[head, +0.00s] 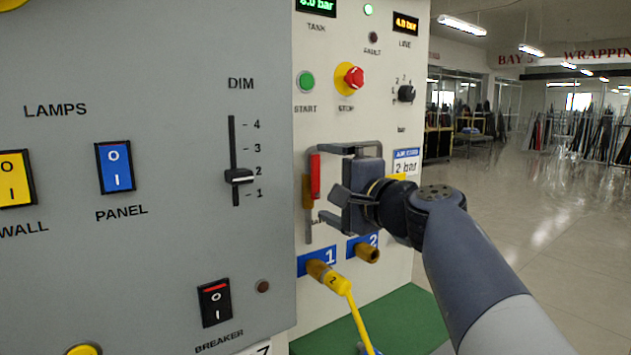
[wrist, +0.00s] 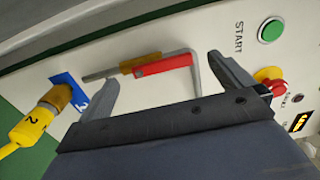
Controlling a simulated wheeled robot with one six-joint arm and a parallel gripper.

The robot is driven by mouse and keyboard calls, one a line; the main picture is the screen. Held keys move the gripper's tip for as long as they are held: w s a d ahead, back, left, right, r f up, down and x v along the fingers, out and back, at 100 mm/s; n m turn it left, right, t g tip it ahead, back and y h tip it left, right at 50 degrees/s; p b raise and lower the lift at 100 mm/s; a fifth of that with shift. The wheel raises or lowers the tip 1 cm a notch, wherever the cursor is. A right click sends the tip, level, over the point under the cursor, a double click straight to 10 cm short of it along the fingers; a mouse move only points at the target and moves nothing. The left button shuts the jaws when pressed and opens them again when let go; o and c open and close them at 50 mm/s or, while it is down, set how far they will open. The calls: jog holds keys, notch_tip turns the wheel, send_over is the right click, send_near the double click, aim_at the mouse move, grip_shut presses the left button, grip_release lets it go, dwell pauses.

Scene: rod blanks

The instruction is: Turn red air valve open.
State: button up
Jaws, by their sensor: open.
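The red air valve handle (head: 315,176) stands upright on the cream panel, along a grey pipe with a brass valve body (head: 307,192). In the wrist view the red handle (wrist: 163,65) lies lengthwise along the pipe, beside the brass body (wrist: 139,62). My gripper (head: 321,184) is open in front of the valve, one finger above and one below it in the head view. In the wrist view my gripper (wrist: 162,71) has its fingers wide apart, with the handle between them and clear space around it. I cannot tell the exact depth to the handle.
Below the valve are port 1 with a yellow hose plug (head: 327,277) and an empty brass port 2 (head: 368,254). Above are a green start button (head: 306,81) and a red stop button (head: 353,77). A grey switch panel (head: 140,270) stands close on the left.

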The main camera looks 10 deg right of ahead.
aim_at(314, 178)
jog(key=v, duration=0.5)
jog(key=shift+s, duration=0.1)
jog(key=x, duration=1)
jog(key=shift+w+a+p, duration=0.1)
jog(key=shift+w+p, duration=0.25)
jog(key=shift+w, duration=0.05)
